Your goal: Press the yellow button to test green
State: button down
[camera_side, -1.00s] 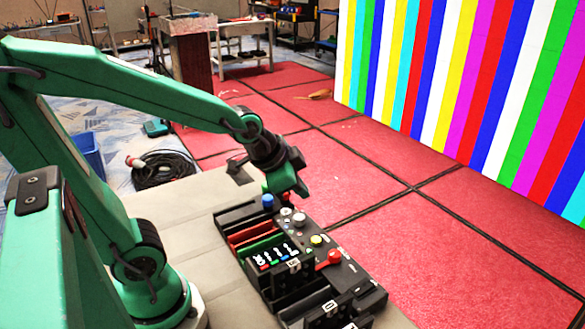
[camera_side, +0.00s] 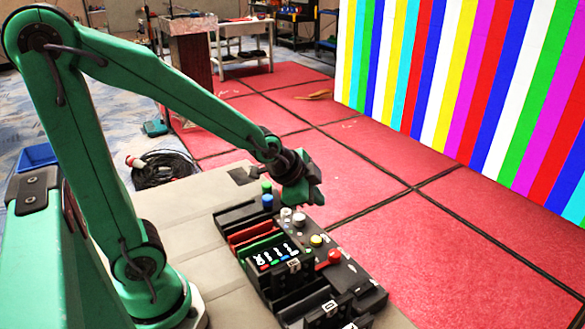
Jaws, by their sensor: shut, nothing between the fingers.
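My gripper (camera_side: 312,200) is shut and empty. It is above the far end of the panel, close to the white knob and up and left of the yellow button in the picture, apart from it. The video wall (camera_side: 465,90) at the right shows vertical stripes in several colours, green among them.
On the panel are a red button (camera_side: 334,256), a white knob (camera_side: 299,219), a blue button (camera_side: 267,201) and a green button (camera_side: 266,187). Slots with coloured blocks (camera_side: 262,243) lie beside them. A coiled cable (camera_side: 165,168) lies on the floor behind. The red floor (camera_side: 430,240) is clear.

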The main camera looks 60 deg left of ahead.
jog(key=shift+f, duration=0.15)
send_over(314, 240)
jog(key=shift+s+f, duration=0.1)
jog(key=shift+f, duration=4.15)
jog(key=shift+f, duration=0.65)
jog(key=shift+r, duration=0.2)
dwell(0.4)
jog(key=shift+a+r, duration=0.1)
jog(key=shift+r, duration=0.35)
jog(key=shift+r, duration=0.1)
jog(key=shift+r, duration=2.45)
